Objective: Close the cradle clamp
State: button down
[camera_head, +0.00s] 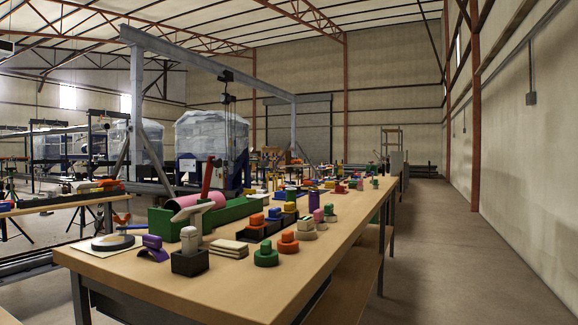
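A long green cradle (232,213) lies on the wooden workbench at the near left. A pink pipe (181,204) rests in it. A red lever (208,176) stands upright at the cradle, leaning slightly, and looks like the clamp's handle. A pale grey piece (193,211) sits across the cradle's front side; I cannot tell whether it belongs to the clamp. The lower part of the lever is partly hidden. My gripper is not in view.
On the workbench (290,291), a black block with a cream peg (190,256), a purple piece (152,248), a dark disc (113,242), stacked cream plates (229,249) and green and orange knobs (266,254) stand before the cradle. A clear aisle (440,250) runs along the right.

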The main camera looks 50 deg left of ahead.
aim_at(212, 161)
jog(key=u, duration=0.35)
jog(key=i, duration=1.15)
jog(key=u, duration=0.8)
